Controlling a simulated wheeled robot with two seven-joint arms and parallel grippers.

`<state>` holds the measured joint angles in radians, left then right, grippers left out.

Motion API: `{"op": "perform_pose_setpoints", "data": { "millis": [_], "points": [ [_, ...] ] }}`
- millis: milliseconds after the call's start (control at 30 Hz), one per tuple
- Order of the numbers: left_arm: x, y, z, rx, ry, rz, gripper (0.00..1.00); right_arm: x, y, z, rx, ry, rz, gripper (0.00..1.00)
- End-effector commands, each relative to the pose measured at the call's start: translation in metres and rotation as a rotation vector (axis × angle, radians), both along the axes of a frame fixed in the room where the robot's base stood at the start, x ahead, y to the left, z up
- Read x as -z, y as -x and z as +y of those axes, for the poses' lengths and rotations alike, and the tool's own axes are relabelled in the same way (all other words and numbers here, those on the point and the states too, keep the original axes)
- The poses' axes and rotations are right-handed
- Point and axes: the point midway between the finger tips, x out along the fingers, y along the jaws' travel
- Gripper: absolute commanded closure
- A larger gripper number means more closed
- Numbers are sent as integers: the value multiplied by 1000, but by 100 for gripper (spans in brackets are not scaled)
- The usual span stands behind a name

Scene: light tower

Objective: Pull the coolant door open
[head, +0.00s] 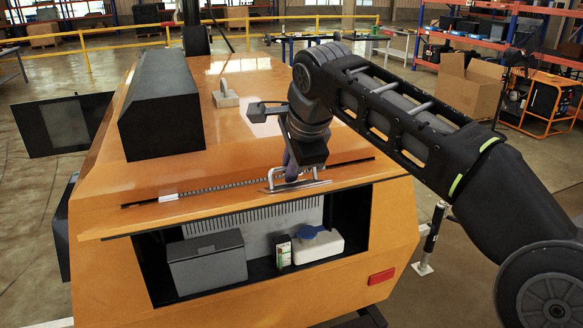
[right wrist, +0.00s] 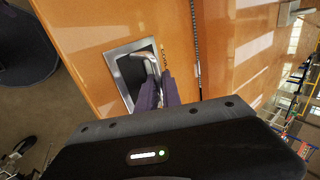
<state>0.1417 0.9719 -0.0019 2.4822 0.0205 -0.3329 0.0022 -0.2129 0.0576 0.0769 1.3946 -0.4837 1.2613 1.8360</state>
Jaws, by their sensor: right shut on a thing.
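The coolant door (head: 225,205) is an orange panel hinged along its top edge on the orange light tower body (head: 230,160). It stands swung up and outward, with the compartment below it open. Its metal handle (head: 297,184) sits in a silver-rimmed plate on the panel. My right gripper (head: 292,172) is shut on the handle from above. In the right wrist view the purple fingers (right wrist: 158,92) close around the handle bar (right wrist: 135,68), beside the dark recess of its plate. My left gripper is not in view.
Inside the compartment are a grey box (head: 207,262), a small green-and-black item (head: 281,252) and a white container with a blue cap (head: 318,246). A black box-shaped housing (head: 162,105) sits on top of the tower. A cardboard box (head: 470,88) stands behind on the right.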

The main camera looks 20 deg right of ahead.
Motion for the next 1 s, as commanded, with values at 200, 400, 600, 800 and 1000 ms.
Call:
{"op": "perform_pose_setpoints", "data": {
  "millis": [200, 400, 600, 800, 1000],
  "points": [
    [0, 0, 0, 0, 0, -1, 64, 0, -1, 2, -5, -1, -3, 100],
    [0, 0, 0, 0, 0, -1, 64, 0, 0, 1, -3, -1, -3, 83],
    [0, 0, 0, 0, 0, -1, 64, 0, 0, 1, -2, -1, -2, 83],
    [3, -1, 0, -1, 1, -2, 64, -11, 6, 2, -3, -1, -5, 83],
    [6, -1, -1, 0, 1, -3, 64, -38, 21, 3, -4, -2, -7, 83]
  ]
}}
